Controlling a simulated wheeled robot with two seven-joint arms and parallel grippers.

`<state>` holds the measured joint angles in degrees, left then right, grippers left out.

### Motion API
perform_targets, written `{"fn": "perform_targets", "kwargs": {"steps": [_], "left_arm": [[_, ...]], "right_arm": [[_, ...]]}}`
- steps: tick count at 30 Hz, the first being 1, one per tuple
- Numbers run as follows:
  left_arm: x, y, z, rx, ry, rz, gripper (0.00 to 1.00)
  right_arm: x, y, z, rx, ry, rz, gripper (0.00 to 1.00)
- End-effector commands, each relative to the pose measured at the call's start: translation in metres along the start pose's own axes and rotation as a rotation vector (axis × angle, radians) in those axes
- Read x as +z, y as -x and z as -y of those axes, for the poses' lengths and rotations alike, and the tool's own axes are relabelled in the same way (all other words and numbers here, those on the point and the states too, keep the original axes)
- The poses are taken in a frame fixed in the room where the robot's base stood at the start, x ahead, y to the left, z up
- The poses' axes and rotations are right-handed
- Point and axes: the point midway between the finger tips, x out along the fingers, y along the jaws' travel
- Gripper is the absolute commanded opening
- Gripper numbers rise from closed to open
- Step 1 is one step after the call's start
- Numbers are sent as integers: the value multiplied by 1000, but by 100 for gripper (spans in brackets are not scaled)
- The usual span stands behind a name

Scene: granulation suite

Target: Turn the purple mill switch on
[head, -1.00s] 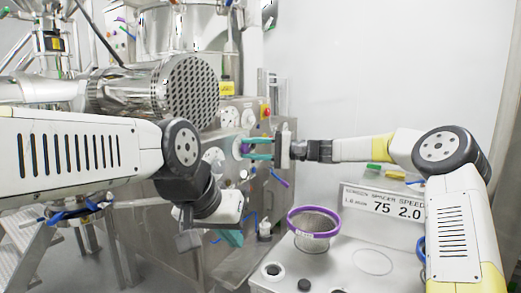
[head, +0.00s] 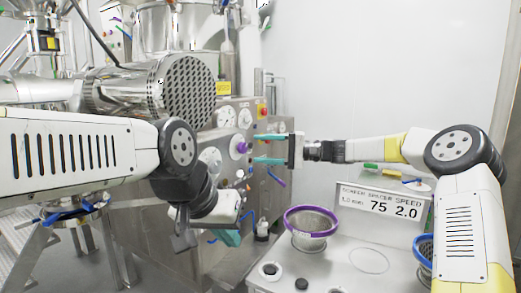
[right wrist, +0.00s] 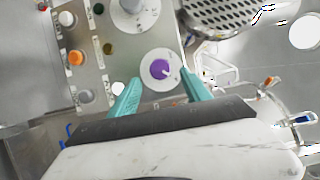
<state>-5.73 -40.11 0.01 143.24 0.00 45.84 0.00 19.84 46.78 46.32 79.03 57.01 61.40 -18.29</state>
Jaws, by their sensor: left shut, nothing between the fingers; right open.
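The purple mill switch (head: 241,147) is a round knob on a white dial on the steel control panel. In the right wrist view the purple knob (right wrist: 159,68) shows whole, with a pale pointer mark toward the lower right. My right gripper (head: 256,149) is open and empty, just in front of the knob and apart from it. In the right wrist view its teal fingertips (right wrist: 160,79) lie on either side of the knob's line, spread wider than the knob. My left gripper (head: 229,238) is shut and empty, low beside the panel.
Other white dials (head: 226,117), a red button (head: 262,111) and an orange button (right wrist: 75,58) are on the panel. A perforated steel drum (head: 183,90) stands at upper left. A purple-rimmed sieve (head: 311,210) sits on the bench at lower right.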

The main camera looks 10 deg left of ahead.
Motion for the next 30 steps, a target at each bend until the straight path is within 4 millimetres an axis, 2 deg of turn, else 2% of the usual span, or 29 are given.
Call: {"fn": "perform_targets", "kwargs": {"steps": [3, 7, 19, 23, 25, 28, 30], "left_arm": [[0, 0, 0, 0, 0, 0, 0], [0, 0, 0, 0, 0, 0, 0], [0, 0, 0, 0, 0, 0, 0], [0, 0, 0, 0, 0, 0, 0], [0, 0, 0, 0, 0, 0, 0], [0, 0, 0, 0, 0, 0, 0], [0, 0, 0, 0, 0, 0, 0]], "right_arm": [[0, 18, 0, 0, 0, -2, 56], [0, 27, 0, 1, 0, 0, 56], [5, 26, -1, 23, 5, 5, 56], [32, 14, -10, 154, 32, 27, 56], [55, 10, -20, 275, 57, 37, 56], [90, 16, -37, 470, 101, 36, 56], [113, 27, -47, 599, 132, 25, 56]]}}
